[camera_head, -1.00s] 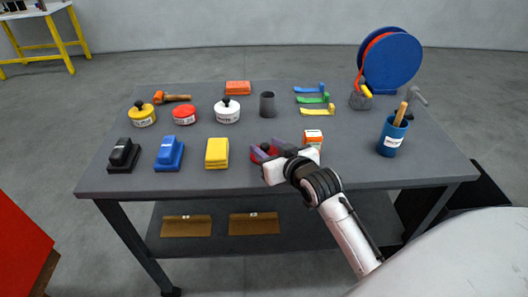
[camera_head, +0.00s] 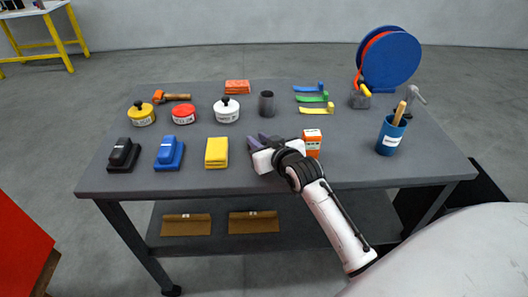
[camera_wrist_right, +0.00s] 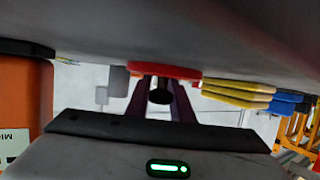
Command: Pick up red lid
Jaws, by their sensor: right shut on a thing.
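My right gripper (camera_head: 261,142) is above the front middle of the grey table, its purple fingers pointing away to the back left. In the right wrist view the fingers (camera_wrist_right: 159,98) are shut around the black knob of the red lid (camera_wrist_right: 166,70). The lid's flat red disc lies against or close to the dark table surface in that view; I cannot tell if there is a gap. The head view now does not show the lid. A red round tin (camera_head: 184,114) with a white label and no knob stands at the left back. My left gripper is not in view.
A yellow tin (camera_head: 141,115) and white tin (camera_head: 227,112), both with black knobs, flank the red tin. Yellow cloths (camera_head: 217,153) lie left of my gripper. An orange box (camera_head: 312,142) stands close on its right. A grey cup (camera_head: 267,104) stands behind.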

